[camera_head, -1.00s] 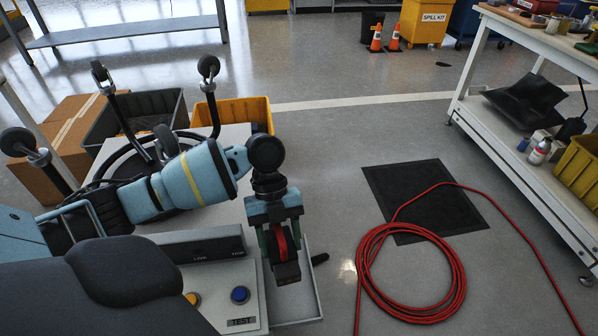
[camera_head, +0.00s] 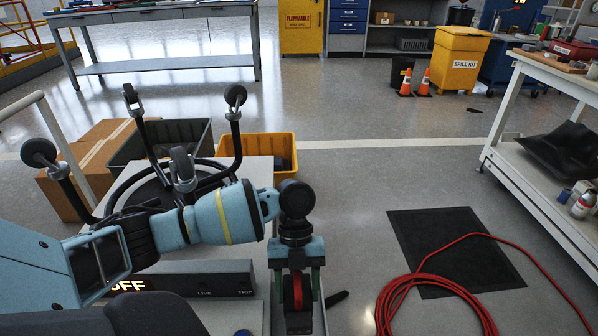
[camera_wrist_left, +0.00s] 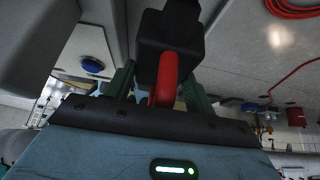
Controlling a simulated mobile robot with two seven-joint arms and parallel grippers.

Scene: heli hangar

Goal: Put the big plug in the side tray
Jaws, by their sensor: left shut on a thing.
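My left gripper (camera_head: 297,277) is shut on the big plug (camera_head: 299,323), a dark block with a red loop. In the left wrist view the plug (camera_wrist_left: 168,40) sits between the green fingers, its red loop nearest the camera. The side tray (camera_head: 320,306) is a shallow grey tray at the right side of the console. Only a strip of its right part shows at the bottom of the head view. The gripper and plug hang over it and hide much of it. I cannot tell whether the plug touches the tray. My right gripper is not in view.
A red hose (camera_head: 430,300) and black mat (camera_head: 455,250) lie on open floor at right, beside a white bench (camera_head: 505,100).

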